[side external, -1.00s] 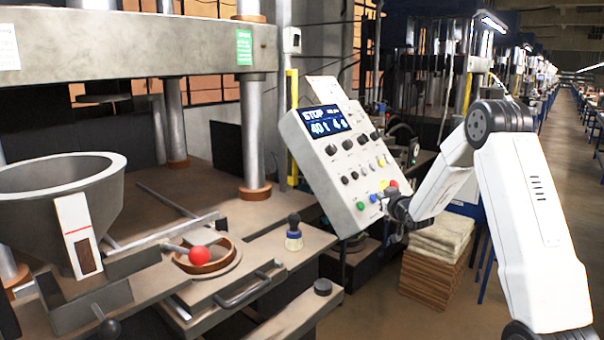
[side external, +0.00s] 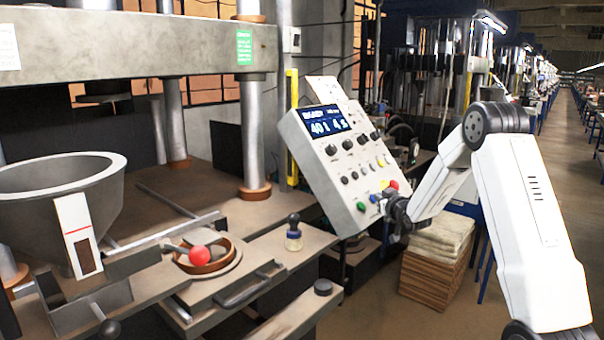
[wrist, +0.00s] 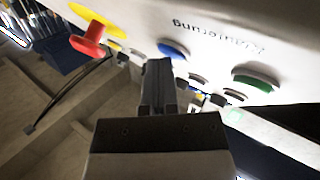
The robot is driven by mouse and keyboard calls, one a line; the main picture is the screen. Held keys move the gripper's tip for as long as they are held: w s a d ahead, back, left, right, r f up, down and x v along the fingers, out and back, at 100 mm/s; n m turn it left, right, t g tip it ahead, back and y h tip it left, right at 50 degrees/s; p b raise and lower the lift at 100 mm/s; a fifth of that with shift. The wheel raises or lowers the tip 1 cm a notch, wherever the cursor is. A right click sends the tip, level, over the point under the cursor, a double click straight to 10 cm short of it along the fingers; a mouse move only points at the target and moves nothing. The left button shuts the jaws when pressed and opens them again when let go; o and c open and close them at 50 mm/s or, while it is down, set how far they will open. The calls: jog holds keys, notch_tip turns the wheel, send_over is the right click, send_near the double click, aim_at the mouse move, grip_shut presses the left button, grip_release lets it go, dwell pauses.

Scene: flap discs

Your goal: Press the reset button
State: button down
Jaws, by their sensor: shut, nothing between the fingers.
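The slanted white control panel (side external: 345,165) stands in the middle of the side view, with a lit display (side external: 327,122) that appears to read READY. Near its lower edge are a green button (side external: 361,206), a blue button (side external: 374,198) and a red mushroom button (side external: 394,184) on yellow. My gripper (side external: 386,200) is shut and empty at the panel's lower right edge. In the wrist view its fingertips (wrist: 158,64) lie right by the blue button (wrist: 173,48); whether they touch is unclear. The red button (wrist: 88,42) is left, the green button (wrist: 256,78) right.
Stacked sheets (side external: 435,265) stand below my arm.

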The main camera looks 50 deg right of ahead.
jog(key=shift+w+f, duration=0.1)
dwell(0.6)
jog(key=shift+s+r, duration=0.55)
jog(key=shift+s, duration=0.15)
jog(key=shift+s+r, duration=1.6)
jog(key=shift+s, duration=0.3)
